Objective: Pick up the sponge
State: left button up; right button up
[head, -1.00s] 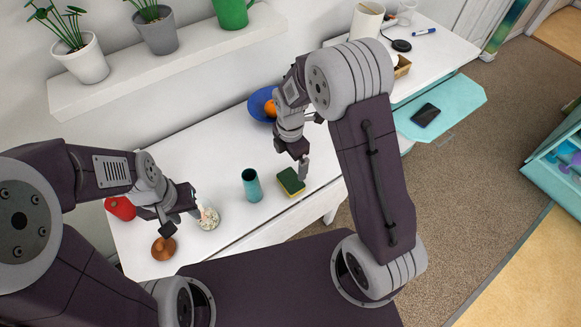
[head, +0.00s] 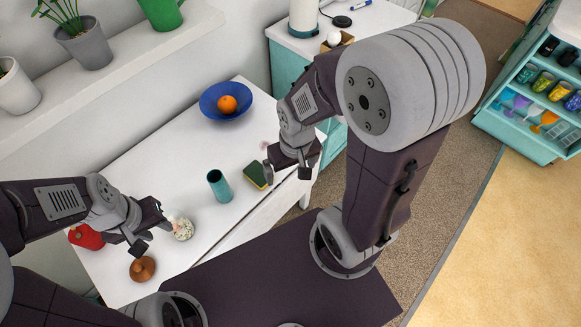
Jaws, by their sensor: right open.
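The sponge (head: 256,175), green on top with a yellow layer below, lies flat on the white table (head: 165,150) near its front right edge. My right gripper (head: 286,173) is open and empty, just right of the sponge in the head view. One finger overlaps the sponge's right edge in the picture; I cannot tell whether it touches. My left gripper (head: 153,237) looks open and empty over the left part of the table, well away from the sponge.
A glass jar with pale contents (head: 183,229), a brown lidded object (head: 142,268) and a red object (head: 86,237) are near my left gripper. A blue bowl (head: 221,112) with an orange (head: 228,104) stands behind.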

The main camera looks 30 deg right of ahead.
aim_at(254, 172)
jog(key=l+u, duration=0.3)
jog(key=u, duration=0.15)
jog(key=i+l+u, duration=0.1)
jog(key=l+u, duration=0.55)
jog(key=u, duration=0.2)
jog(key=k+l+u, duration=0.1)
jog(key=l+u, duration=0.3)
jog(key=j, duration=0.1)
